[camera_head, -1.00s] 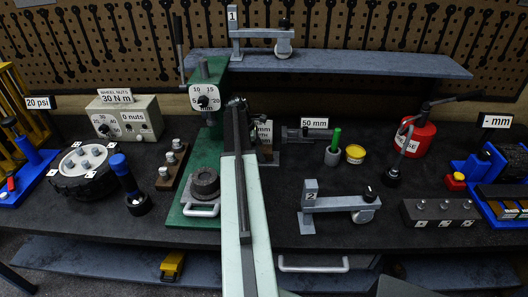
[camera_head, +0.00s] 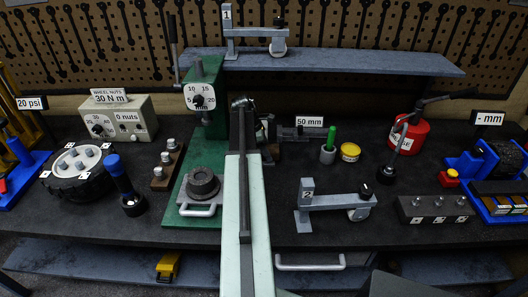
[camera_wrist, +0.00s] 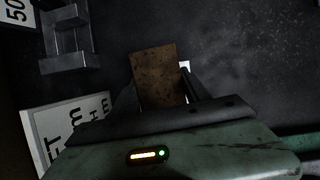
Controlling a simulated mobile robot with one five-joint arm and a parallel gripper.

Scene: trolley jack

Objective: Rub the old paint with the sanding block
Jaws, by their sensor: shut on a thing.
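In the wrist view my gripper (camera_wrist: 160,88) is shut on a brown, mottled, flat-faced block (camera_wrist: 157,68), which I take to be the sanding block. Its dark fingers lie on either side of it. In the head view the block is hidden, and my pale green arm covers most of the gripper, which is at the bench's middle, right of the green press. I cannot make out the old paint in either view.
Near the gripper are a green press (camera_head: 208,120), a 50 mm sign (camera_head: 309,121) and a grey metal fixture (camera_wrist: 68,42). Right stand lever fixture 2 (camera_head: 335,201), a yellow tin (camera_head: 350,152) and a red can (camera_head: 412,136). A shelf (camera_head: 340,63) spans the back.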

